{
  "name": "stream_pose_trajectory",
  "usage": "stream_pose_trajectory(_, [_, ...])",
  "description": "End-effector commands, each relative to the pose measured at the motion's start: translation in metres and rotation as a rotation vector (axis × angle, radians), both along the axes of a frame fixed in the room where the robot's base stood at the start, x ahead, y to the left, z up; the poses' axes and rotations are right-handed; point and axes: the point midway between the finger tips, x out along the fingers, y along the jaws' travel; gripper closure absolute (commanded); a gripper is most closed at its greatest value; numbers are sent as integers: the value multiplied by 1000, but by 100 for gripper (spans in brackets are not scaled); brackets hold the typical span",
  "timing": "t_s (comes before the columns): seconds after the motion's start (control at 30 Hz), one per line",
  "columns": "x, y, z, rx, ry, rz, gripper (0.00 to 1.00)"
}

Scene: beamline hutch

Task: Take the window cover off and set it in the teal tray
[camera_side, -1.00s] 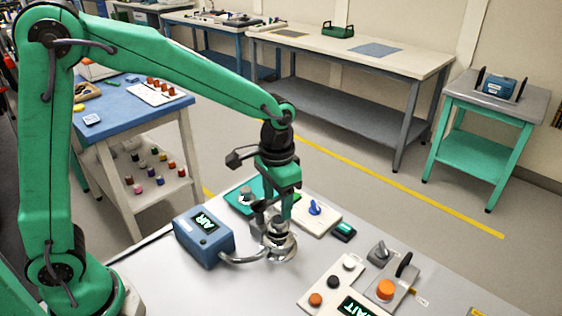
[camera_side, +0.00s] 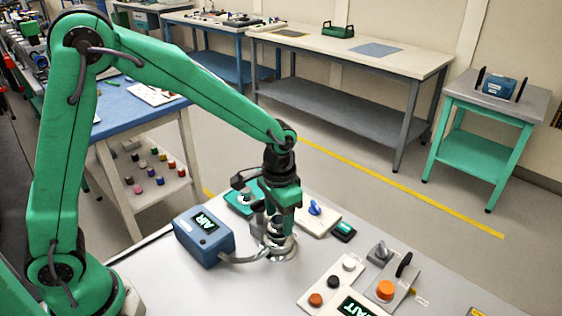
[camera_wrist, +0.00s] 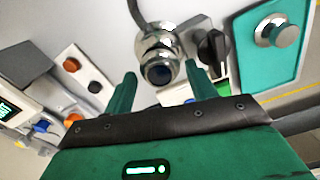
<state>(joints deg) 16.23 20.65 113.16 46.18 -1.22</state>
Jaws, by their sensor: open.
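A chrome round fitting (camera_wrist: 160,45) stands on the bench with a dark blue round window (camera_wrist: 158,74) showing in its face. In the side view the fitting's base (camera_side: 284,252) is partly hidden by my gripper. My gripper (camera_wrist: 160,75) is open, with one finger on each side of the fitting in the wrist view; I cannot tell whether they touch it. The teal tray (camera_wrist: 247,66) lies close by, and it also shows in the side view (camera_side: 235,203). A silver knobbed cap (camera_wrist: 286,35), which looks like the window cover, sits in the tray.
A blue box reading AIR (camera_side: 205,236) stands left of the fitting, with a hose running to it. A white plate with a blue knob (camera_side: 314,208) is to the right. A button panel (camera_side: 333,281) and an orange-knob plate (camera_side: 386,290) are nearer the front.

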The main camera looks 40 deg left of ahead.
Motion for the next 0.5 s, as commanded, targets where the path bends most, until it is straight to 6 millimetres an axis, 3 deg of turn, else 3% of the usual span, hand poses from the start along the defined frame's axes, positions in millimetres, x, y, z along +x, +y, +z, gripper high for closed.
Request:
stream_pose_trajectory(0.1, [0,0,0,0,0,0,43])
stream_pose_trajectory(0.3, [0,0,0,0,0,0,78])
stream_pose_trajectory(0.5, [0,0,0,0,-1,0,78])
